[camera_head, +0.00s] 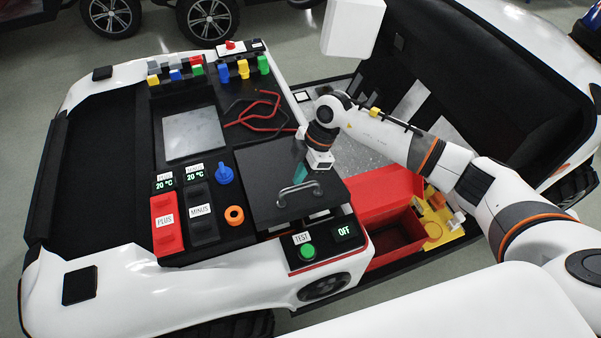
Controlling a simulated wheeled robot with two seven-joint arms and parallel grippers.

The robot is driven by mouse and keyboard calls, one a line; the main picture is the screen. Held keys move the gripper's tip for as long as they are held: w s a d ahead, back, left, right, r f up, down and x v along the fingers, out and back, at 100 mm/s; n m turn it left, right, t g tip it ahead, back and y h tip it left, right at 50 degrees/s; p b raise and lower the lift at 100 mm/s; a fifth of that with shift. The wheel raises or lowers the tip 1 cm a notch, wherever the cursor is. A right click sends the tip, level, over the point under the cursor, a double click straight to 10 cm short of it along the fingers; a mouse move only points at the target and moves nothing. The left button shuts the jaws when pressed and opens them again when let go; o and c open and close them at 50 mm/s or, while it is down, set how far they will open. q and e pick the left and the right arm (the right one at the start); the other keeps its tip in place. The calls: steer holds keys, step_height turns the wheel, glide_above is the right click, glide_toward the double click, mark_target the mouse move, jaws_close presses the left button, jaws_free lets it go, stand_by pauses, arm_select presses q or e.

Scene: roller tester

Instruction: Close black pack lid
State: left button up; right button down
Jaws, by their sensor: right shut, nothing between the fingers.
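A square black lid (262,187) with a silver handle (298,194) covers a bay at the right of the black panel. A gap with pale parts shows under its front edge, so it looks slightly raised there. My right gripper (301,174) comes in from the right with teal fingertips. It is shut and empty, over the lid's right part behind the handle. I cannot tell if it touches the lid. A black block marked MINUS (203,222) and a red block marked PLUS (167,222) sit at the left. My left gripper is not in view.
A green TEST button (307,251) and an OFF display (345,232) sit in front of the lid. An open red box (390,242) is to the right, under my right arm. Red and black cables (262,110) lie behind. A grey plate (192,134) is at the left.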

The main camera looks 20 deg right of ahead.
stand_by(0.9)
steer(key=c, duration=1.4)
jaws_free()
steer(key=shift+c, duration=0.2)
steer(key=b+v, duration=0.2)
steer(key=v, duration=1)
